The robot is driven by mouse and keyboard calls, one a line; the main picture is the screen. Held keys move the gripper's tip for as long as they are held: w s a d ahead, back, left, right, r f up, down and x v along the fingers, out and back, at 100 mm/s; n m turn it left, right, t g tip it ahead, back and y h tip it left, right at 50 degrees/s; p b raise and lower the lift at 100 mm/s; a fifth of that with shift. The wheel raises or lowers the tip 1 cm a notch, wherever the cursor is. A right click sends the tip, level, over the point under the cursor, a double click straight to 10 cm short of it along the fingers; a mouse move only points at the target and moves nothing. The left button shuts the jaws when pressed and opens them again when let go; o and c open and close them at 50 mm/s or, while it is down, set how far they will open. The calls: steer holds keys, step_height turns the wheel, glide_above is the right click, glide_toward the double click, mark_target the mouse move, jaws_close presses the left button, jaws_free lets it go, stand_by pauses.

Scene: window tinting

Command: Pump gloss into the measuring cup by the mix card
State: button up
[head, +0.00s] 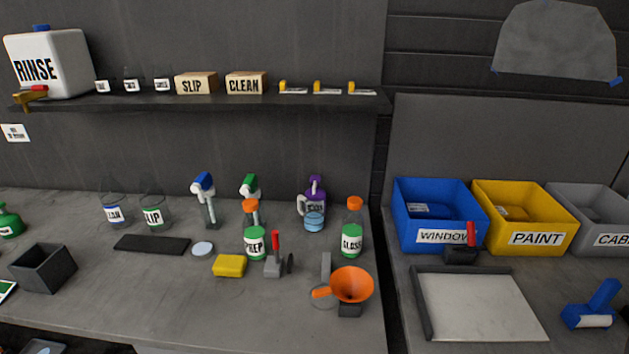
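A clear bottle labelled GLOSS (352,241), with an orange cap and green lower part, stands upright at the right end of the left bench. A green-edged card (6,291) is cut off at the left picture edge; I cannot tell if it is the mix card. Clear vessels stand at the back left, one with a CLEAN-like label (113,214) and one marked SLIP (153,217). I cannot tell which vessel is the measuring cup. My gripper is not in view.
An orange funnel (352,284) is in front of GLOSS. A similar PREP bottle (255,243), a yellow block (229,265) and spray bottles stand nearby. A dark open box (43,268) is at left. The front middle of the bench is clear. Labelled bins (525,238) stand right.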

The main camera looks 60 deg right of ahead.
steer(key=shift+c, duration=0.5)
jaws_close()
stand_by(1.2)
